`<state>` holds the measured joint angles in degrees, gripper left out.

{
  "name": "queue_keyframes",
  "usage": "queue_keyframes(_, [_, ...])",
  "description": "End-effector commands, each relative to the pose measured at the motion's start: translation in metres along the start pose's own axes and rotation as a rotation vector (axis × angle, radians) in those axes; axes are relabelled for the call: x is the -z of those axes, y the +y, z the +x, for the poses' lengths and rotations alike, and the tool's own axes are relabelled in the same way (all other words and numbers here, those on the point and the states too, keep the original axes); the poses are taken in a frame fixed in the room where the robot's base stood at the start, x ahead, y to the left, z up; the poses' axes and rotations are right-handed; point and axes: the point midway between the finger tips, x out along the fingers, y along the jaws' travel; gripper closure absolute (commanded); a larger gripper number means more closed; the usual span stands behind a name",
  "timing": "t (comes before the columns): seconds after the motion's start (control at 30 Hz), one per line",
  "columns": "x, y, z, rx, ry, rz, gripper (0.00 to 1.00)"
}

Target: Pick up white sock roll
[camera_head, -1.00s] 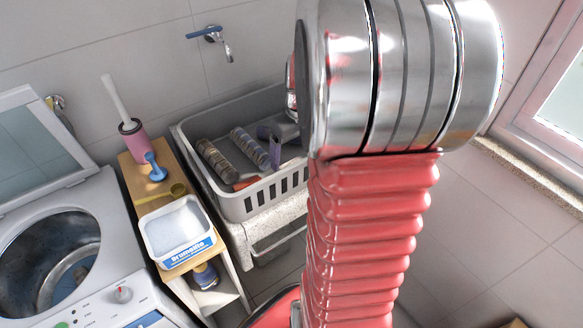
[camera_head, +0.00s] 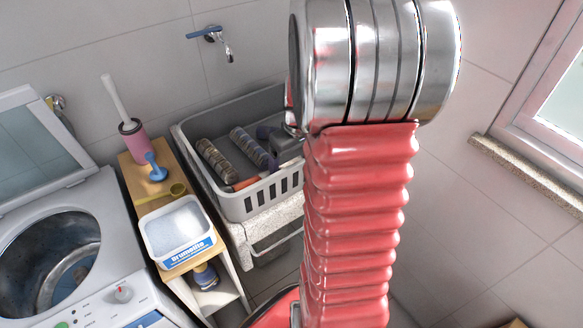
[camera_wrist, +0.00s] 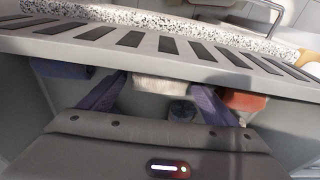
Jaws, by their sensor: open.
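A white roll (camera_wrist: 160,85), likely the white sock roll, shows in the wrist view just under the basket's slotted wall, between and beyond my two purple fingers. My gripper (camera_wrist: 158,92) is open, with one finger on each side of it and nothing clearly held. I cannot tell whether the fingers touch it. In the head view my gripper (camera_head: 284,142) reaches down into the right part of the grey basket (camera_head: 255,202), mostly hidden by my arm. The white roll cannot be made out there.
In the basket lie a brown striped roll (camera_head: 216,160), a blue-purple striped roll (camera_head: 252,148) and an orange item (camera_head: 246,183), also near my right finger in the wrist view (camera_wrist: 244,101). The slotted wall is close to my gripper. A stand with a tub (camera_head: 180,228) is left.

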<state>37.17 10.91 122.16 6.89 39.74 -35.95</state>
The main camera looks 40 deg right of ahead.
Motion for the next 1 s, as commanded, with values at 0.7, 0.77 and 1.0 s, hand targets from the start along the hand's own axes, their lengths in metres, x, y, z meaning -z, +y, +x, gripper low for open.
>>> queue_keyframes(0.7, [0.0, 0.0001, -0.0002, 0.0, 0.0, 0.0, 0.59])
queue_keyframes(0.77, [0.0001, 0.0001, -0.0002, 0.0, 0.0, 0.0, 0.61])
queue_keyframes(1.0, [0.0003, 0.0001, -0.0015, 0.0, 0.001, 0.0, 0.61])
